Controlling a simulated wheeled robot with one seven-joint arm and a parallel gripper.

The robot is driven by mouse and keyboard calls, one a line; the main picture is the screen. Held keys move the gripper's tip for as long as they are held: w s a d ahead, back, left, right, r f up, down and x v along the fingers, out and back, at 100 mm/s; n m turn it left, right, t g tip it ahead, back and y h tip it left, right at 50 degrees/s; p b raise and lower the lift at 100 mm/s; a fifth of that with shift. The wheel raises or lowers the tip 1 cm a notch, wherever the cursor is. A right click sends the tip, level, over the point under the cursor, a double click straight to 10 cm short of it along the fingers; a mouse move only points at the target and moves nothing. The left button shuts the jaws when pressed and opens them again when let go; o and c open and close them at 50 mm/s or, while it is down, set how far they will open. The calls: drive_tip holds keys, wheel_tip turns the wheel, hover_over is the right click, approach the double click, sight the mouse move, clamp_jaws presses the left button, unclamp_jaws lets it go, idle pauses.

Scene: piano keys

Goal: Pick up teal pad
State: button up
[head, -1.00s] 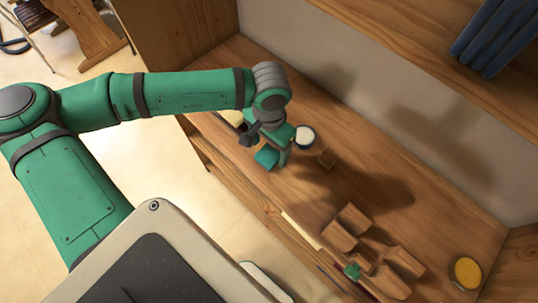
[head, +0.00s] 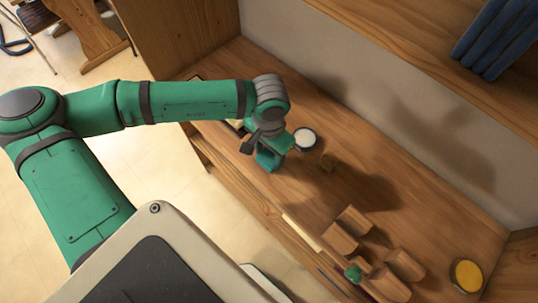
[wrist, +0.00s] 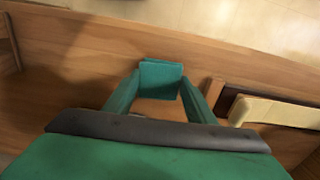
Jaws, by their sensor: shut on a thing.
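The teal pad (wrist: 161,78) is a small blocky piece at the far end of my fingers in the wrist view. It also shows in the head view (head: 267,161), partly covered by my gripper. My gripper (head: 272,152) is low over the wooden desk near its front edge. In the wrist view my gripper (wrist: 160,84) has one finger on each side of the pad and is shut on it. I cannot tell whether the pad touches the desk.
Several wooden blocks (head: 340,236), a small green thing (head: 353,273) and a yellow-filled bowl (head: 467,273) lie further right. A cream bar (wrist: 275,111) lies nearby.

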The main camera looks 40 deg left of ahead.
sight(268, 156)
drive_tip(key=shift+r, duration=0.45)
wheel_tip(268, 156, up, 2)
drive_tip(key=shift+a+r, duration=0.15)
drive_tip(key=shift+r, duration=0.1)
drive_tip(key=s+a+r, duration=0.5)
drive_tip(key=a+r, duration=0.4)
drive_tip(key=a, duration=0.3)
drive_tip(key=shift+s+a+r, duration=0.15)
drive_tip(key=shift+a+r, duration=0.1)
drive_tip(key=shift+a, duration=0.1)
drive_tip(key=shift+o, duration=0.4)
